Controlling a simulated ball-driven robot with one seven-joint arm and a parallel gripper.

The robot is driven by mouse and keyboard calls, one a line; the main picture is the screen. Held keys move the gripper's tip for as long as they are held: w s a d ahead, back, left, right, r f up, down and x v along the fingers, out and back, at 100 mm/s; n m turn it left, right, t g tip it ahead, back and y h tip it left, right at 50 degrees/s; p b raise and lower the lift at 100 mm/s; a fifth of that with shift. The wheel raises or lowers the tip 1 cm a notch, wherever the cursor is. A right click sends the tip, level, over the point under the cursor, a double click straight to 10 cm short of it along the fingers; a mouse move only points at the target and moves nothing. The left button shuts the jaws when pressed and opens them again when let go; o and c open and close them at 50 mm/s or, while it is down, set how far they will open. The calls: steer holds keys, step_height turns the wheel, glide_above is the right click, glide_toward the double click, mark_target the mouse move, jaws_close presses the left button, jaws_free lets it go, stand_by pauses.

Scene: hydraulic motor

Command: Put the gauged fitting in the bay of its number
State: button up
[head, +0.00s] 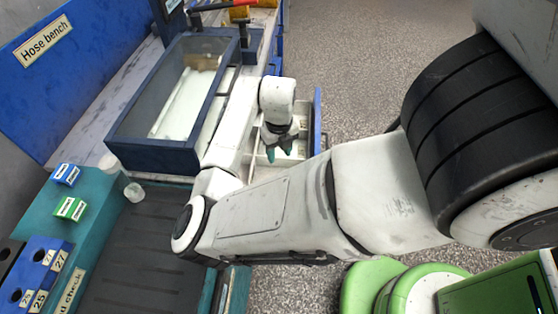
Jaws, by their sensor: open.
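The drawer has pale compartments (262,158), partly hidden by my gripper and arm; no bay numbers can be read there. I cannot make out the gauged fitting. A blue block (40,270) with dark holes and labels including 25 and 27 stands at the lower left on the teal bench end.
A dark-framed clear box (170,100) stands on the bench. Small blue (66,174) and green (70,208) labelled blocks and a small pale cylinder (134,192) sit near a dark ribbed mat (140,250). Speckled floor (350,60) is open to the right.

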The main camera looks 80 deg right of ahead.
steer(key=w+d+r+n+h, duration=0.1)
steer(key=d+r+n+h, duration=0.3)
steer(key=n, duration=0.5)
steer(key=w+d+r+n+h, duration=0.1)
steer(key=d+r+n, duration=0.1)
steer(key=r+n, duration=0.5)
steer(key=w+a+f+n+t+y, duration=0.1)
steer(key=a+f+n, duration=0.3)
steer(key=a+n, duration=0.45)
steer(key=w+a+f+n+t, duration=0.15)
steer(key=a+f+n, duration=0.35)
steer(key=n, duration=0.6)
steer(key=s+a+f+n+y, duration=0.2)
steer(key=a+n, duration=0.3)
steer(key=a, duration=0.4)
steer(key=s+a+f+n+g+y, duration=0.1)
steer(key=s+a+f+n, duration=0.1)
steer(key=a+n, duration=0.3)
steer(key=s+a, duration=0.1)
steer(key=a, duration=0.2)
steer(key=shift+s+a+f+n+y, duration=0.15)
steer(key=shift+a+f+n+y, duration=0.2)
steer(key=shift+y, duration=0.05)
steer(key=shift+g, duration=0.25)
